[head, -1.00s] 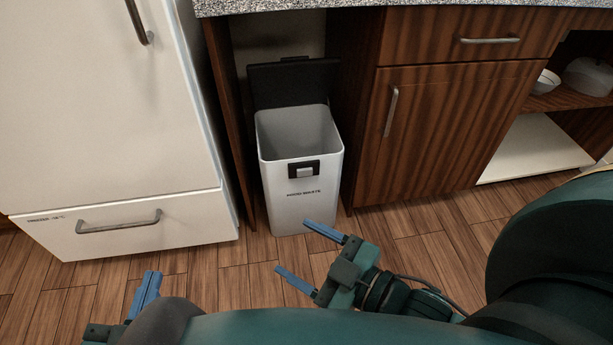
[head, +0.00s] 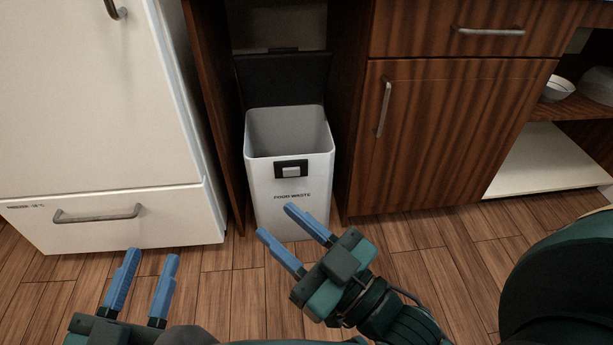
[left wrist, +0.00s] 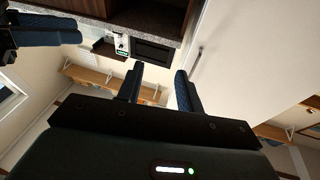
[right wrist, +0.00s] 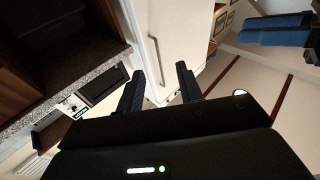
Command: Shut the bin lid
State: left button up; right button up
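The white bin (head: 290,200) with a "FOOD WASTE" label stands on the floor in the gap between the fridge and the cabinet. Its black lid (head: 283,78) is open, standing up behind the bin's empty-looking grey inside. A black latch piece sits on the bin's front rim. My right gripper (head: 276,223) is open and empty, low in front of the bin; in the picture its fingers overlap the bin's lower front. My left gripper (head: 152,262) is open and empty, further left, in front of the fridge's lower drawer. Neither wrist view shows the bin.
The white fridge (head: 90,100) with a lower drawer stands left of the bin. A wooden cabinet (head: 440,130) with a door and drawer is on the right. An open shelf with bowls (head: 556,88) is at far right. Wooden floor (head: 225,275) in front is clear.

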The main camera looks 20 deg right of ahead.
aim_at(286, 75)
jog(key=k+l, duration=0.1)
jog(key=l, duration=0.25)
jog(key=k+l, duration=0.1)
jog(key=l, duration=0.25)
jog(key=k+l+u, duration=0.1)
jog(key=l, duration=0.25)
jog(key=i+l, duration=0.15)
jog(key=l, duration=0.2)
jog(key=i+l, duration=0.2)
jog(key=l, duration=0.15)
jog(key=i+l+u, duration=0.1)
jog(key=l, duration=0.25)
jog(key=i+l, duration=0.1)
jog(key=i, duration=0.15)
